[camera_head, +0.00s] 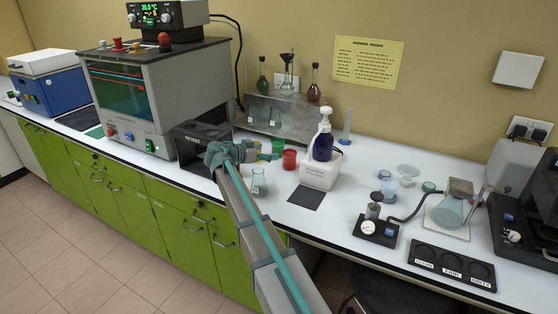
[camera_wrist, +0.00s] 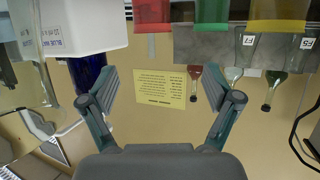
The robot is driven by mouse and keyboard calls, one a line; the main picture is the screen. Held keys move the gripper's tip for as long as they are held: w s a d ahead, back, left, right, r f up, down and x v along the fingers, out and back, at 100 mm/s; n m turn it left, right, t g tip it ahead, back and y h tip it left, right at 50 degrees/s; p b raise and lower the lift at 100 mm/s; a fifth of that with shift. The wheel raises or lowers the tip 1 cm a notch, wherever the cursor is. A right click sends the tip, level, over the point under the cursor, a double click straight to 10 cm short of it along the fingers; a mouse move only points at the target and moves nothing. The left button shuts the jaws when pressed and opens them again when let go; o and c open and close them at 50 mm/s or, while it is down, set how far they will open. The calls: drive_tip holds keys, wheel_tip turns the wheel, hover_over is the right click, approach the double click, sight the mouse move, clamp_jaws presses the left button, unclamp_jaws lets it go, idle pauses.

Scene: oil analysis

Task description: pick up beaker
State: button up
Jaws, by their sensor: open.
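My gripper (camera_wrist: 163,92) is open and empty, with its two fingers spread in the wrist view. In the head view it (camera_head: 248,151) reaches over the counter near the dark box. A red cup-like beaker (camera_head: 289,160) stands just right of it, with a green one (camera_head: 278,147) behind. The wrist view is upside down: the red (camera_wrist: 152,12), green (camera_wrist: 211,12) and yellow (camera_wrist: 277,10) vessels show along its top edge, apart from the fingers. A clear conical flask (camera_head: 259,184) stands in front of my gripper. I cannot tell which vessel is the task's beaker.
A white box (camera_head: 319,172) with a dark blue pump bottle (camera_head: 323,147) stands to the right. A dark box (camera_head: 200,140) is at the left. A shelf with flasks (camera_head: 280,117) stands behind.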

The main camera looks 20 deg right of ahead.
drive_tip(key=p, duration=0.2)
approach(294, 153)
drive_tip(key=shift+x, duration=1.1)
drive_tip(key=p+x, duration=0.2)
drive_tip(key=x, duration=0.2)
drive_tip(key=shift+w+d+r, duration=0.15)
drive_tip(key=shift+d, duration=0.1)
drive_tip(key=shift+d+f, duration=0.25)
drive_tip(key=shift+d, duration=0.05)
drive_tip(key=shift+c, duration=0.2)
drive_tip(key=c, duration=1.2)
drive_tip(key=shift+o, duration=0.2)
